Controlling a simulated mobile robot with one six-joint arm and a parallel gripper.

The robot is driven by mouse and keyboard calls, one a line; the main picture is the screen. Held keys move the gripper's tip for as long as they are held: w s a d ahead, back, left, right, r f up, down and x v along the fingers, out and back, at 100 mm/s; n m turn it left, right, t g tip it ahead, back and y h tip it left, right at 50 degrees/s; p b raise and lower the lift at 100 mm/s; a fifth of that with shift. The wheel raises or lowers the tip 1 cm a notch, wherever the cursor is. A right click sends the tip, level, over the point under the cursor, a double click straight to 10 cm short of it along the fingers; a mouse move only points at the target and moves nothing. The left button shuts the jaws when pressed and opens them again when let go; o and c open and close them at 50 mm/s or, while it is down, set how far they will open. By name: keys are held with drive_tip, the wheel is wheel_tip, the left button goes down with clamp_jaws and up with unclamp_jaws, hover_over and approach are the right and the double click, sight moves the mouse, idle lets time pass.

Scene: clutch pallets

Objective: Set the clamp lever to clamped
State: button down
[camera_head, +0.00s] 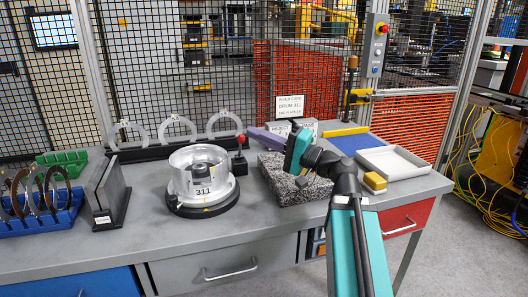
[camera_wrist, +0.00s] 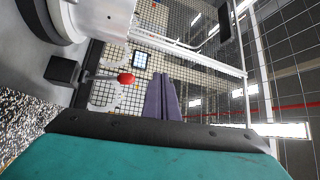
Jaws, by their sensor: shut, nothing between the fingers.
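The clamp lever has a red ball knob (camera_head: 241,139) on a short metal rod that stands roughly upright from a black block (camera_head: 240,166), just right of the round fixture. The red knob (camera_wrist: 126,79) and the black block (camera_wrist: 62,70) also show in the wrist view. The fixture is a silver cylinder (camera_head: 182,178) marked 311 on a dark round base. My gripper (camera_head: 252,133), with purple fingers, is shut and empty. Its fingers lie close to the right of the red knob in the head view. In the wrist view the fingertips (camera_wrist: 161,78) appear apart from the knob.
A speckled granite block (camera_head: 300,188) lies below my gripper. A rack with pale rings (camera_head: 175,130) stands behind the fixture. A grey upright holder (camera_head: 108,192) and a blue bin (camera_head: 40,226) are at left.

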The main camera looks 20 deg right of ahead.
drive_tip(key=s+b, duration=0.7)
drive_tip(key=b, duration=0.5)
drive_tip(key=shift+s+a+r, duration=0.15)
drive_tip(key=shift+s+r, duration=0.1)
drive_tip(key=shift+r, duration=0.05)
idle(0.4)
drive_tip(key=shift+s, duration=0.1)
idle(0.4)
